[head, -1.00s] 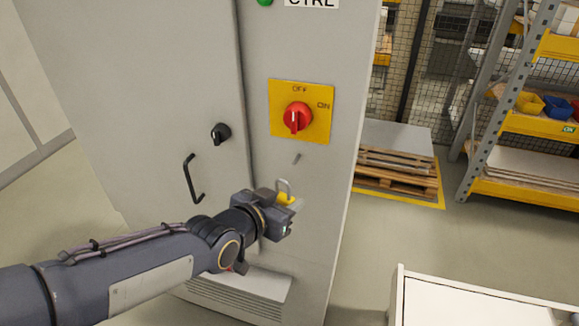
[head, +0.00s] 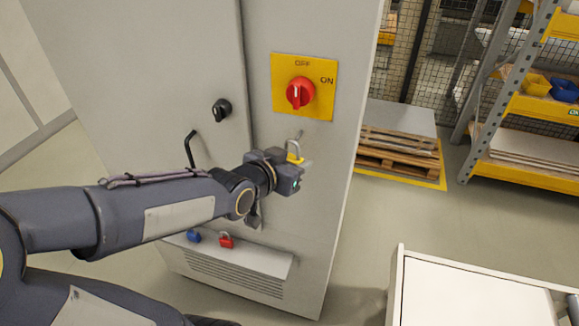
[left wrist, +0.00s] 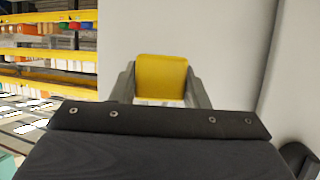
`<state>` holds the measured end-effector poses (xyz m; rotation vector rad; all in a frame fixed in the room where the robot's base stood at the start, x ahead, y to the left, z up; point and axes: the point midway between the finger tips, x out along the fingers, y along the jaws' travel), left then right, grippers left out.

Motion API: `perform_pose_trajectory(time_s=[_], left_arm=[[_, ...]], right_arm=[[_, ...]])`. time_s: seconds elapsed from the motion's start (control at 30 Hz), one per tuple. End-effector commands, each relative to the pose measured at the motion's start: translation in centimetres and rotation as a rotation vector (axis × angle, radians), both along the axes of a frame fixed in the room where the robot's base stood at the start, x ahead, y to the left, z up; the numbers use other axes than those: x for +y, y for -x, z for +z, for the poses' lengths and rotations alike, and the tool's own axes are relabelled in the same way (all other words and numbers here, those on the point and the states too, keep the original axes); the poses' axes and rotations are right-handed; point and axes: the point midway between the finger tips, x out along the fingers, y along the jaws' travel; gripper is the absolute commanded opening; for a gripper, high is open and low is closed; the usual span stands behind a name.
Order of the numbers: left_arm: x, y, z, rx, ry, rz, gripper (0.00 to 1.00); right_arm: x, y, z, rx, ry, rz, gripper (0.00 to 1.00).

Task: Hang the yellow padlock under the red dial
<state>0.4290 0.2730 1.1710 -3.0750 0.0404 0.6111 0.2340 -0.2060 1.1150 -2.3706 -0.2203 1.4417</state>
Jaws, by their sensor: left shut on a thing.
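The red dial (head: 300,93) sits on a yellow plate on the grey cabinet's front. A short metal peg (head: 299,134) sticks out below the plate. My left gripper (head: 293,170) is shut on the yellow padlock (head: 296,158), just below the peg. The padlock's grey shackle (head: 293,146) points up, with its top close to the peg. I cannot tell whether the shackle is around the peg or only in front of it. In the left wrist view the yellow body (left wrist: 161,77) sits between the two fingers; the shackle is hidden there. My right gripper is not in view.
A blue padlock (head: 194,236) and a red padlock (head: 226,241) are on the ledge low on the cabinet (head: 310,215). A black door handle (head: 190,149) and a black knob (head: 221,109) are left of the dial. A white-topped cabinet (head: 470,295) stands at lower right.

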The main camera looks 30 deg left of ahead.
Motion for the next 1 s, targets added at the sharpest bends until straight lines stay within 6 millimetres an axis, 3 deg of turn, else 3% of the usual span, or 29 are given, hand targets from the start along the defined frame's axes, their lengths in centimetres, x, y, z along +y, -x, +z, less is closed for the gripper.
perform_pose_trajectory(time_s=[0.6, 1.0], left_arm=[[0.9, -3.7, -0.3, 0.0, 0.001, 0.001, 0.18], [1.3, -4.9, -1.1, -0.004, 0.0, 0.003, 0.17]], right_arm=[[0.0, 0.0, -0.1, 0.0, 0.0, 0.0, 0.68], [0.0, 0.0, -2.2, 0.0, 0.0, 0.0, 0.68]])
